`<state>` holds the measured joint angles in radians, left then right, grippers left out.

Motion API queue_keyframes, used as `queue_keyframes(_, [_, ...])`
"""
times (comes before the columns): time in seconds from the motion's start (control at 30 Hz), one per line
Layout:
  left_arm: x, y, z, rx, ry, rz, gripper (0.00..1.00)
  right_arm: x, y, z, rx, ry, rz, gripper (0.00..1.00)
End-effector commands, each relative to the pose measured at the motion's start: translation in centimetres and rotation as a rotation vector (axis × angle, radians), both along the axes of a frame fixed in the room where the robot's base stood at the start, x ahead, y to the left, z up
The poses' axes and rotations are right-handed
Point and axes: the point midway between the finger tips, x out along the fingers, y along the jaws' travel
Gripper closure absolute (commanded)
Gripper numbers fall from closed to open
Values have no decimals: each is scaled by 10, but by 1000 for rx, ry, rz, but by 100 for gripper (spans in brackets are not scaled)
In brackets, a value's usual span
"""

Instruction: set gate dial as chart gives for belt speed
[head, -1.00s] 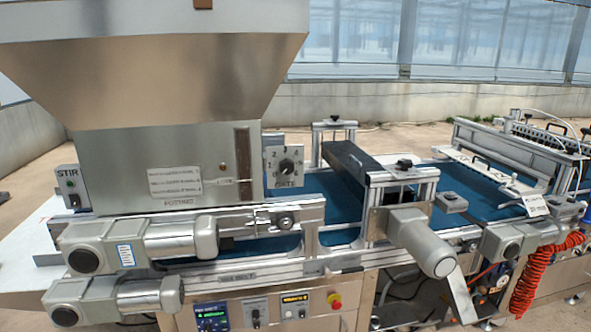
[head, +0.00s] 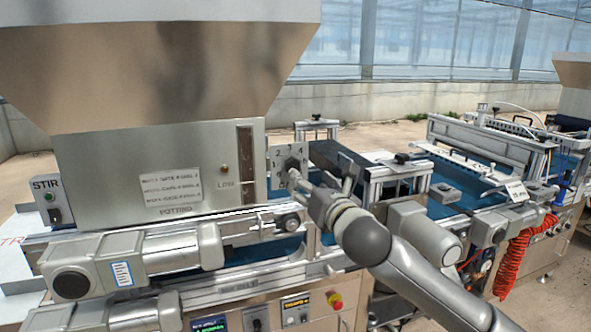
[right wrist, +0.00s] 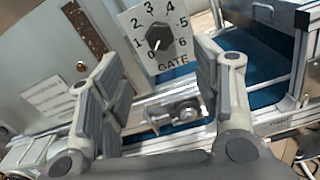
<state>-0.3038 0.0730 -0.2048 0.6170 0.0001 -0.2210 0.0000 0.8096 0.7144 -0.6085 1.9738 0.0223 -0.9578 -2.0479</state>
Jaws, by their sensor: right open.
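The gate dial (head: 292,163) is a black knob on a square pale plate beside the hopper. In the right wrist view the dial knob (right wrist: 160,37) is ringed by the numbers 0 to 6 above the word GATE. Its white mark appears to point down-left, near 0. My right gripper (head: 322,182) is just in front of the dial. In the right wrist view its open fingers (right wrist: 158,62) stand either side of the dial, apart from it and empty. A white label with lines of print (head: 171,188) is on the hopper front; its text is too small to read. My left gripper is not in view.
A grey motor (head: 135,262) juts out below the hopper. A metal rail with a clamp (right wrist: 178,113) runs under the dial. The blue belt (head: 450,205) runs right.

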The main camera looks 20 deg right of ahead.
Motion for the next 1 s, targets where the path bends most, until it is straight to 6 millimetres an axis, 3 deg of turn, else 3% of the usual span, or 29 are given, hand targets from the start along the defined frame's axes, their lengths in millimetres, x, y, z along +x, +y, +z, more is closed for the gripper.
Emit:
queue_keyframes(0.17, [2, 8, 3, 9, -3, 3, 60, 14, 1, 4, -10, -3, -1, 42])
queue_keyframes(0.7, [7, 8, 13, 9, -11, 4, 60, 92, 4, 4, -7, -4, 0, 42])
queue_keyframes(1.0, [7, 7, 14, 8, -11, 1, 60, 106, 4, 2, -8, -4, 1, 42])
